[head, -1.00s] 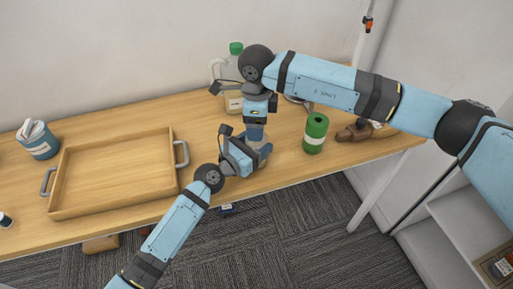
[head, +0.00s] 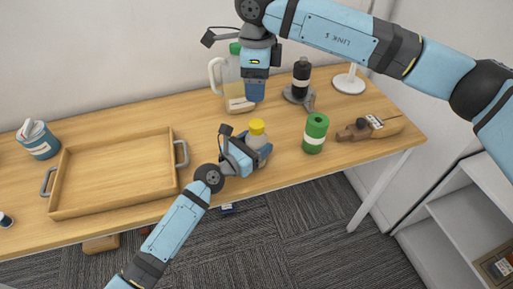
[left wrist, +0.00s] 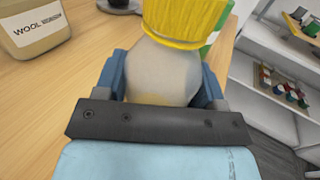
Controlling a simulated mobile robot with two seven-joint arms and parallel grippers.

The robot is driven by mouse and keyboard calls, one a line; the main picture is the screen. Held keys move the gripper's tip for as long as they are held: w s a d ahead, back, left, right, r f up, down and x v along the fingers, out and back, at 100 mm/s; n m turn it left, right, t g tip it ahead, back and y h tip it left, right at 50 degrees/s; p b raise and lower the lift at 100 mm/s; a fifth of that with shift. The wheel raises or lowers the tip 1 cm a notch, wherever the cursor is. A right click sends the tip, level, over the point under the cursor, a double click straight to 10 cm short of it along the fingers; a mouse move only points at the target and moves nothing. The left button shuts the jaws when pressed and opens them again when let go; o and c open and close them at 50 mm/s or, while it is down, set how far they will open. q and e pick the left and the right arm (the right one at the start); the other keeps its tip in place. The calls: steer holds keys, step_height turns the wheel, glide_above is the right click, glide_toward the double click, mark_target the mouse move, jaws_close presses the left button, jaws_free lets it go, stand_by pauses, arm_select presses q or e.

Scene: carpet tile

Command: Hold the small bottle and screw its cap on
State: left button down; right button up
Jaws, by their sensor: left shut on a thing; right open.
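The small bottle (head: 256,143) has a pale body and stands upright near the front edge of the table. Its yellow cap (head: 257,127) sits on top of it; I cannot tell how tightly. My left gripper (head: 262,154) is shut around the bottle's body. In the left wrist view the pale bottle (left wrist: 160,75) is between the blue fingers, with the ribbed yellow cap (left wrist: 185,22) above. My right gripper (head: 255,88) is open above and behind the bottle, apart from the cap, in front of the large jug.
A jug (head: 234,85) with a green cap stands behind. A green can (head: 316,133) is close right of the bottle, with a brown tool (head: 370,127) beyond. A dark bottle (head: 301,78) stands at the back. A wooden tray (head: 118,135) fills the left.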

arm_select(q)
steer(key=shift+c, duration=0.7)
jaws_free()
steer(key=v, duration=1.3)
steer(key=shift+s+a+r, duration=0.1)
steer(key=shift+s+a, duration=0.15)
steer(key=shift+s, duration=0.05)
